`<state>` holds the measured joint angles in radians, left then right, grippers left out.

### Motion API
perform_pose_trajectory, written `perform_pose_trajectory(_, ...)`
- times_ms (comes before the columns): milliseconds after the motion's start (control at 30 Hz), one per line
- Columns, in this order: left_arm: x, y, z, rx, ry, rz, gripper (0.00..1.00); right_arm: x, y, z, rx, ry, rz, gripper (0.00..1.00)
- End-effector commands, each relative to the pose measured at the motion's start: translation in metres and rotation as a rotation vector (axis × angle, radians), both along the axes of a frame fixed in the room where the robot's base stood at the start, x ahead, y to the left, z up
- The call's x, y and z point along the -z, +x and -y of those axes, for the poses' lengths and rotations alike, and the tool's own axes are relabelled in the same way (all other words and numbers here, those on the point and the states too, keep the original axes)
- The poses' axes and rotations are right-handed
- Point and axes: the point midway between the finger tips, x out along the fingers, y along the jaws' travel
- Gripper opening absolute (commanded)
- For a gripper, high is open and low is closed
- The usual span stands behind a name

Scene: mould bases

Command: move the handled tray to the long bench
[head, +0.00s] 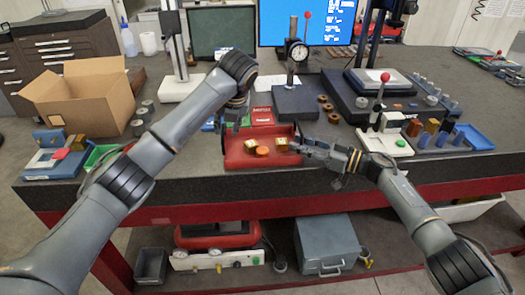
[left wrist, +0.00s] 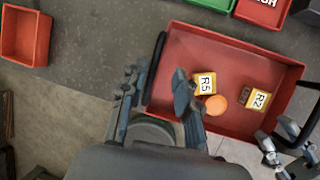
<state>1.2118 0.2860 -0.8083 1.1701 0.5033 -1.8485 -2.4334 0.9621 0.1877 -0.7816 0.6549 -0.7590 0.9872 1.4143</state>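The handled tray (head: 238,161) is red and shallow, with black handles at its two ends. It sits at the dark bench's front edge, and its floor shows in the left wrist view (left wrist: 235,65). In it lie two yellow blocks, marked R5 (left wrist: 204,84) and R2 (left wrist: 259,99), and an orange disc (left wrist: 216,105). My left gripper (left wrist: 155,88) is open, its fingers on either side of the left handle (left wrist: 155,68), with gaps visible. My right gripper (left wrist: 289,151) is at the right handle (left wrist: 291,131), its fingers apart; contact there is unclear.
A cardboard box (head: 85,98) and a blue bin (head: 50,165) stand left. A dial gauge stand (head: 296,100) is behind the tray. A white-based press (head: 385,142) and a blue tray (head: 473,138) stand right. A red bin (left wrist: 25,35) shows in the left wrist view.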

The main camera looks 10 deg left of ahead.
Motion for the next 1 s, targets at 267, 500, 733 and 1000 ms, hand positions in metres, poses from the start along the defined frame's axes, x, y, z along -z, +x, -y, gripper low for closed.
perform_pose_trajectory(267,-0.043,-0.015,0.013,-0.002,0.001,-0.001,0.31,0.000,0.000,0.000,-0.001,0.000,0.000,0.28)
perform_pose_trajectory(500,-0.052,-0.019,0.016,-0.002,0.002,-0.003,0.31,0.001,-0.003,0.010,0.001,-0.001,0.001,0.28)
perform_pose_trajectory(733,-0.052,-0.019,0.016,-0.002,0.002,-0.003,0.31,0.001,-0.017,0.054,0.003,-0.003,-0.001,0.28)
perform_pose_trajectory(1000,-0.051,-0.019,0.015,-0.003,0.002,-0.003,0.31,0.001,-0.032,0.101,0.001,-0.002,-0.001,0.28)
